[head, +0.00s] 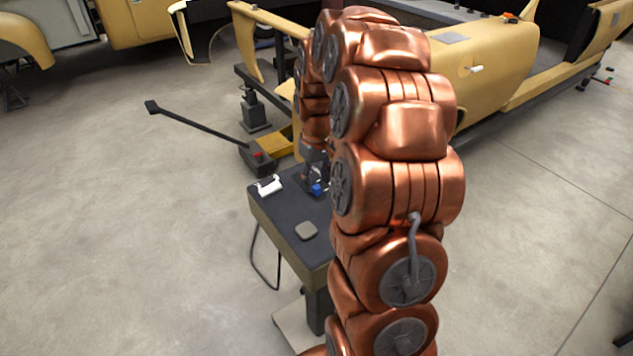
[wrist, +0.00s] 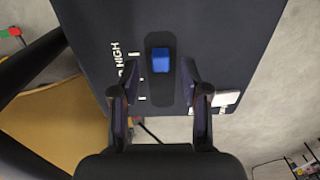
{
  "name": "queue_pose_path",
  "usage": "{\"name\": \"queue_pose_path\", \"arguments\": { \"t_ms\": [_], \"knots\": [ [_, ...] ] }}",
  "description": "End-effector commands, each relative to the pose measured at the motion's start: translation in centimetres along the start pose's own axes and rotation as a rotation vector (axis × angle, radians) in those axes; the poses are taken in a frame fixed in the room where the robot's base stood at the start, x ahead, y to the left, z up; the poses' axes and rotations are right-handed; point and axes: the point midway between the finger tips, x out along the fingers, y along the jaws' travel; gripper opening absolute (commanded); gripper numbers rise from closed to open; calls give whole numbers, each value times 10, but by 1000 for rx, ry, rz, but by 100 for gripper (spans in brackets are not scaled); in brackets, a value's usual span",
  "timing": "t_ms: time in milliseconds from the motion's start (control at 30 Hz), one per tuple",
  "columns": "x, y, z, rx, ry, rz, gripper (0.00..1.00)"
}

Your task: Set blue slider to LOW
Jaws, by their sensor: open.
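The blue slider knob (wrist: 161,60) stands in a dark, long track (wrist: 160,92) on a dark panel. In the wrist view it sits in the upper half of the track, roughly level with the printed word HIGH (wrist: 118,50). The lower label is mostly hidden by my left-hand finger. My gripper (wrist: 158,70) is open, with one finger on each side of the track; whether either touches the knob, I cannot tell. In the head view the blue knob (head: 317,188) shows small beside my dark gripper (head: 312,168), partly covered by my arm.
The panel tops a small dark table (head: 285,215). A white object (head: 270,185) lies at its far-left corner and a grey rounded piece (head: 306,231) nearer the front. A yellow car body (head: 495,60) stands behind. The floor to the left is largely clear.

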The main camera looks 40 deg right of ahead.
Motion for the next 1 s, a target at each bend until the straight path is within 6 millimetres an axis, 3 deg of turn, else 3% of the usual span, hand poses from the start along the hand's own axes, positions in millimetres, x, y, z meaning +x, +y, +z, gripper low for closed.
{"name": "queue_pose_path", "arguments": {
  "t_ms": [200,567,1000],
  "knots": [
    [19,0,1,0,-1,0,46],
    [23,0,0,0,1,0,46],
    [23,0,0,0,0,0,0]
  ]
}}
